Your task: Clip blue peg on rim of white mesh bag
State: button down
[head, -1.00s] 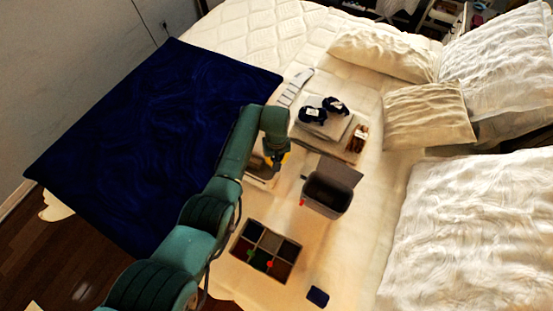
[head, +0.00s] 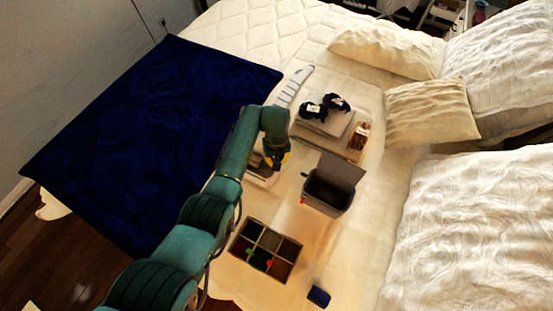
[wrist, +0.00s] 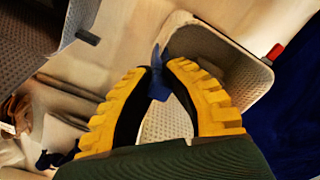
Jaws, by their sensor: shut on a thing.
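The white mesh bag (wrist: 262,75) is open-topped with a pale rim, below and beyond my fingers in the wrist view. In the head view its pale edge (head: 262,182) shows, mostly hidden by my arm. A red peg (wrist: 274,52) sits on its rim at the right. My gripper (wrist: 160,72), with yellow ridged fingers, is shut on the blue peg (wrist: 158,88), over the near side of the bag. I cannot tell whether the peg touches the rim. A blue patch shows just beyond the fingers. My gripper also shows in the head view (head: 278,162).
A grey bin (head: 328,192) with a raised lid stands to the right of my gripper. A divided tray (head: 238,240) holds green and red pegs. A small blue box (head: 318,296) lies nearby. Dark rolled items (head: 312,111) lie behind, and a dark blue blanket (head: 140,130) spreads left.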

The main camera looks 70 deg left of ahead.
jog(key=shift+f+b, duration=1.35)
jog(key=shift+f, duration=0.25)
jog(key=c, duration=1.1)
grip_release()
notch_tip(320, 180, up, 12)
jog(key=shift+r, duration=0.1)
